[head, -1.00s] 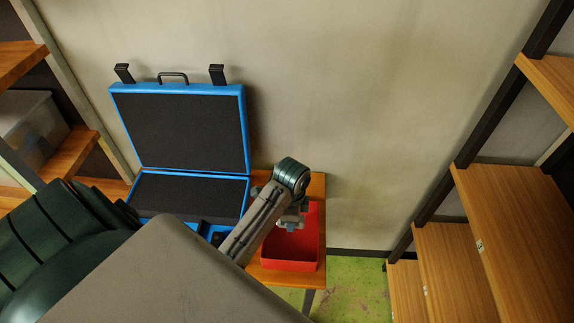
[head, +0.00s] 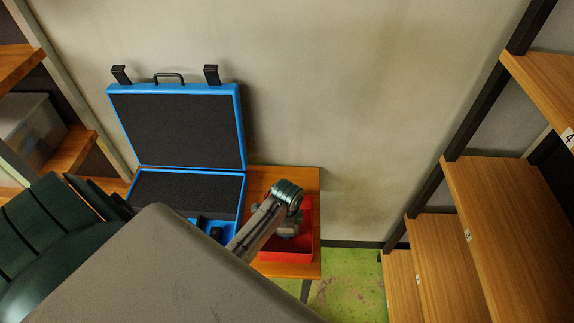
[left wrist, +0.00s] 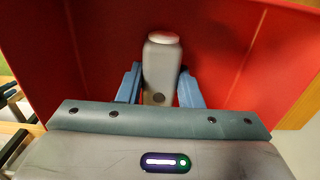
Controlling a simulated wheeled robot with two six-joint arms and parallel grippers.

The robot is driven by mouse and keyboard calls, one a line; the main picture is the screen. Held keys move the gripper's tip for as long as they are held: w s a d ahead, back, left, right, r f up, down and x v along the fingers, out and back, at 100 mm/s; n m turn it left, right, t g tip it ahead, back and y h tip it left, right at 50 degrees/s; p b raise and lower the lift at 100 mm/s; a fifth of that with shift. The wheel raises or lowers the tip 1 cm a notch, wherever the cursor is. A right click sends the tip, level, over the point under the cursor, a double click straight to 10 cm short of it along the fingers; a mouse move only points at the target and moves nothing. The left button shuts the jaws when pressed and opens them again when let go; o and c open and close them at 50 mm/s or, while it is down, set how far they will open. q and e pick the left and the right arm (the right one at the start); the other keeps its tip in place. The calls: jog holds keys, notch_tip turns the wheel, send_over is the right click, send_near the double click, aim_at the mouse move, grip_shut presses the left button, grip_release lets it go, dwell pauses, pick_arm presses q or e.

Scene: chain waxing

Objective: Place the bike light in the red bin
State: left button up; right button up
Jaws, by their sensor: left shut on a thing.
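The red bin (head: 303,247) stands on a small wooden table, right of the blue case in the head view. My left gripper (head: 287,229) is over or inside the bin, partly hidden by its own arm. In the left wrist view, the blue fingers of my left gripper (left wrist: 158,85) are shut on the bike light (left wrist: 161,62), a grey rounded body with a pale pinkish end. Red bin walls (left wrist: 235,45) surround it there. Whether the light touches the bin floor I cannot tell. My right gripper is not in view.
An open blue case (head: 241,125) with dark foam stands on the table (head: 262,180) close left of the bin. A wall is behind. Wooden shelves (head: 500,215) rise at the right, with green floor (head: 345,280) between them and the table.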

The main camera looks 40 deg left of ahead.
pick_arm(q)
jog(key=o, duration=1)
jog(key=shift+f, duration=0.1)
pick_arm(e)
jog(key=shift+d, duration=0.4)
pick_arm(q)
jog(key=shift+r, duration=0.45)
notch_tip(320, 180, up, 8)
jog(key=b, duration=0.3)
jog(key=shift+r, duration=0.1)
notch_tip(320, 180, up, 3)
jog(key=shift+r, duration=0.1)
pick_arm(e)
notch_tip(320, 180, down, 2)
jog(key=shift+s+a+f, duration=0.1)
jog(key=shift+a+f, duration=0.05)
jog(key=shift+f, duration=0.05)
